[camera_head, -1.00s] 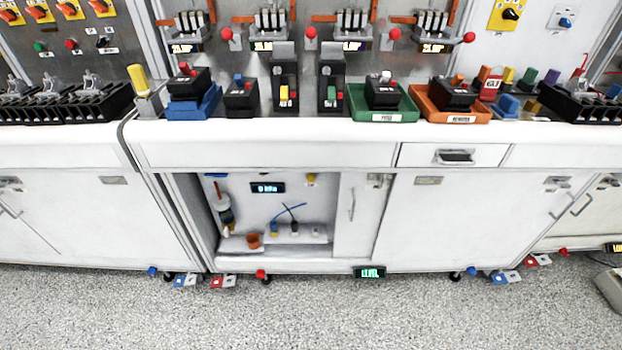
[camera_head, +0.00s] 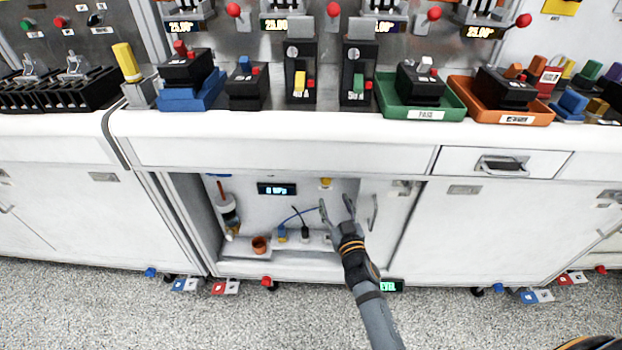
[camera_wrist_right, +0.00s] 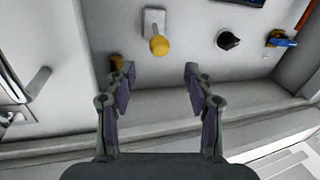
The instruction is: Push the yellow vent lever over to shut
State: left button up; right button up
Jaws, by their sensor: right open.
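A yellow knob-like lever (camera_head: 326,183) sits high on the back wall inside the open cabinet bay. In the right wrist view its rounded yellow end (camera_wrist_right: 159,45) stands out from a white plate, ahead of and between my fingertips. My right gripper (camera_head: 336,203) reaches into the bay from below, just below the lever in the head view. In the wrist view the right gripper (camera_wrist_right: 159,82) is open and empty, and appears apart from the lever. My left gripper is not in view.
Inside the bay are a display (camera_head: 277,189), a blue cable (camera_head: 298,214) and an orange cup (camera_head: 260,245). A cabinet door with a handle (camera_head: 374,212) stands right of the gripper. The wrist view shows a black knob (camera_wrist_right: 228,40) and a blue-orange part (camera_wrist_right: 282,40). The bench edge (camera_head: 290,126) overhangs.

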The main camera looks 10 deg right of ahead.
aim_at(328, 184)
jog(key=w+b, duration=0.1)
jog(key=w, duration=0.8)
jog(key=shift+w+d+f, duration=0.1)
jog(key=shift+w+d, duration=0.05)
jog(key=shift+w, duration=0.15)
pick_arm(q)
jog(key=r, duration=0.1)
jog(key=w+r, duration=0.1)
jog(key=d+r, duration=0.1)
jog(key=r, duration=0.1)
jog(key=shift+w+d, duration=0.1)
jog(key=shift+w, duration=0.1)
pick_arm(e)
jog(key=shift+w, duration=0.35)
grip_shut()
